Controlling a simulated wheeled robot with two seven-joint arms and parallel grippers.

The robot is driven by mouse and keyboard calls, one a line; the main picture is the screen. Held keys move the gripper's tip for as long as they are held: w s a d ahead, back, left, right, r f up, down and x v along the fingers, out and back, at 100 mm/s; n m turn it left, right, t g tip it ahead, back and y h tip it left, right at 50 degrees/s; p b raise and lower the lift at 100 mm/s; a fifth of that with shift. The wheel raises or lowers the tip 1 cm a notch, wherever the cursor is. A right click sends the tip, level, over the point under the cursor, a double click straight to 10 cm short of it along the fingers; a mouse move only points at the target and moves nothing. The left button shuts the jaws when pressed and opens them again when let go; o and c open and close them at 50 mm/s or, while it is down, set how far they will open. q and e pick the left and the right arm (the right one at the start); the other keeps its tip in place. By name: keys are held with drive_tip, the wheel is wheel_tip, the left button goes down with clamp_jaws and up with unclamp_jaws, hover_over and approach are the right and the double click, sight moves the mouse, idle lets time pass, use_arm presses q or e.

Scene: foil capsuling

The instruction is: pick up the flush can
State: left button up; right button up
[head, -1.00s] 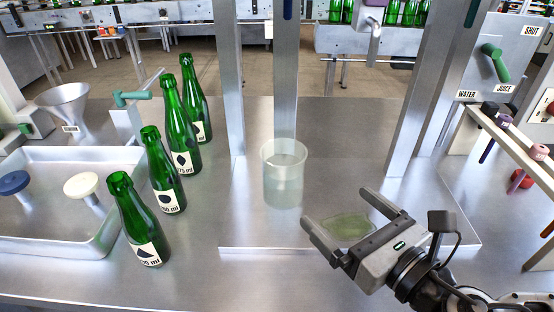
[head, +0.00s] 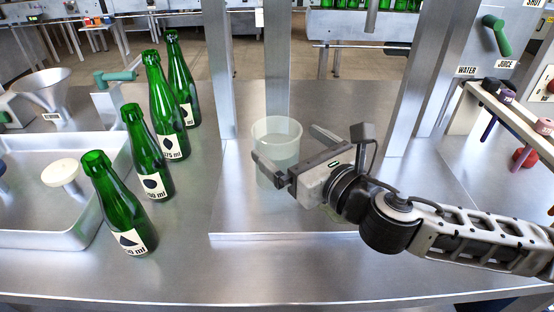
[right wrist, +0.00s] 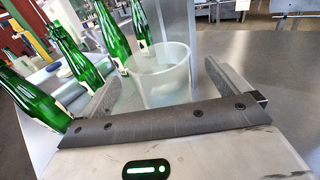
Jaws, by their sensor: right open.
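The flush can, a clear frosted cup (head: 275,140), stands upright on the raised metal plate in front of the upright post. My right gripper (head: 286,143) is open at the can's near right side. One finger crosses in front of the can's left part in the head view, and the other lies to its right. In the right wrist view the can (right wrist: 160,75) appears between the two spread fingers (right wrist: 158,82). I cannot tell whether either finger touches it. The can's lower part is partly hidden by the gripper. My left gripper is not in view.
Several green bottles (head: 163,115) stand in a row left of the can. A metal tray (head: 75,238) with knobbed stoppers is farther left. Metal posts (head: 278,85) rise behind the can. A slanted rack (head: 515,125) is at the right. The plate's front right is clear.

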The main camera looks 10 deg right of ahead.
sight(264, 124)
drive_tip(key=x, duration=0.4)
drive_tip(key=shift+w+a+p, duration=0.25)
drive_tip(key=shift+w+p, duration=0.05)
drive_tip(key=c, duration=1.4)
